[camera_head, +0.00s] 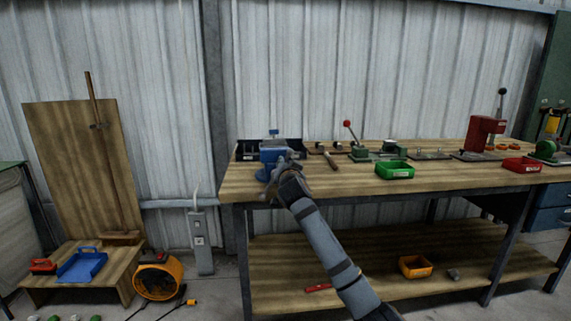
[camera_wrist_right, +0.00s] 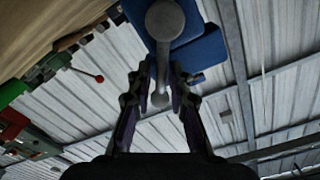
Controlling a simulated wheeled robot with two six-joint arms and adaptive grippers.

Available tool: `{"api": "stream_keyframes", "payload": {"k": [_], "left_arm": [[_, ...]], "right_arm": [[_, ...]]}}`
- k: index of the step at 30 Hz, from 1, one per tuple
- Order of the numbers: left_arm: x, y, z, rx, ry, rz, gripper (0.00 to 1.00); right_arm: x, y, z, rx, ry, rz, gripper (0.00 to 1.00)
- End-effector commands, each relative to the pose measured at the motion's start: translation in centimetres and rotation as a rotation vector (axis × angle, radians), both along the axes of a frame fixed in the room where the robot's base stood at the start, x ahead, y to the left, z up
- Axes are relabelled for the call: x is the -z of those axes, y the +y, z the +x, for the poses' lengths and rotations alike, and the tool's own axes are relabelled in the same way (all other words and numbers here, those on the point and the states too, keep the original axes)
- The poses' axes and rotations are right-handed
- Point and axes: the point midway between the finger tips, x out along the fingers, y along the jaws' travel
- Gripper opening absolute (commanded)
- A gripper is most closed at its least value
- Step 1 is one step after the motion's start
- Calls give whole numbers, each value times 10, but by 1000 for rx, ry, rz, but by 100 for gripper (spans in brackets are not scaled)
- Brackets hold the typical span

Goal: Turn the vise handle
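The blue vise (camera_head: 271,157) stands at the left front edge of the workbench. My right gripper (camera_head: 284,170) reaches up to its front from below right and hides part of it and its handle in the head view. In the right wrist view, the blue vise body (camera_wrist_right: 205,55) is at the top, with a round grey screw end (camera_wrist_right: 165,20). The grey vise handle (camera_wrist_right: 161,99) runs from it between the two fingers of my right gripper (camera_wrist_right: 163,72). The fingers look apart, one on each side of the bar; contact is unclear. My left gripper is not in view.
The workbench (camera_head: 440,180) carries a hammer (camera_head: 330,160), a red-knobbed lever tool (camera_head: 350,130), a green bin (camera_head: 394,170) and a red bin (camera_head: 521,164).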

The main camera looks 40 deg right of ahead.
Motion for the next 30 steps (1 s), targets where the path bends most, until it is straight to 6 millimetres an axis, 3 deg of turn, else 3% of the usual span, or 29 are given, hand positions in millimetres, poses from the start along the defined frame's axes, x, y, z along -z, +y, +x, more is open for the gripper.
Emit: {"api": "stream_keyframes", "payload": {"k": [3,14,24,30], "left_arm": [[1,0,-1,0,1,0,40],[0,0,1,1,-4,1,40],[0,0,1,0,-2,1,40],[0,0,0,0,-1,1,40]], "right_arm": [[-2,0,0,-1,-4,-3,37],[-5,3,-6,-1,-8,-7,37],[-4,43,-71,-2,-6,-10,37],[-4,59,-97,-1,-6,-7,37]]}}
